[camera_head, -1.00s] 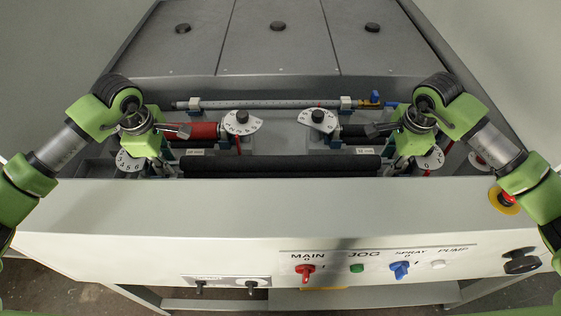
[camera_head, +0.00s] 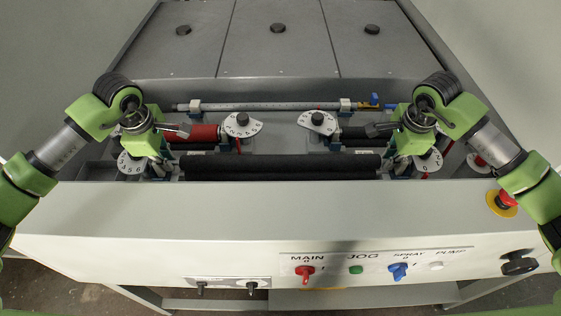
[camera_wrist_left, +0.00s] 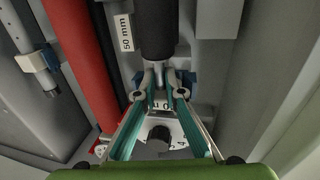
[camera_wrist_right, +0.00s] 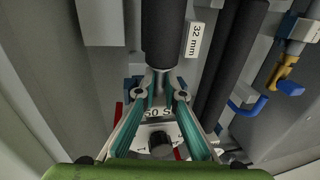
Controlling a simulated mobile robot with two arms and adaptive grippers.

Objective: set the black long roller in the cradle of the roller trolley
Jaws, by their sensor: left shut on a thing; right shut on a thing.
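The black long roller (camera_head: 283,167) lies level across the front of the machine's open bay. My left gripper (camera_head: 170,167) is shut on its left end, and my right gripper (camera_head: 392,167) is shut on its right end. In the left wrist view the fingertips (camera_wrist_left: 158,78) close on the thin shaft end of the roller (camera_wrist_left: 157,25). In the right wrist view the fingertips (camera_wrist_right: 160,78) likewise grip the shaft end of the roller (camera_wrist_right: 163,30). The roller trolley and its cradle are not in view.
Behind the roller are a red roller (camera_head: 195,132), a dark roller (camera_head: 353,132) and a thin grey bar (camera_head: 265,105). White numbered dials (camera_head: 242,124) sit near them. The machine's front panel (camera_head: 280,207), with a red emergency button (camera_head: 507,198), stands before the bay.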

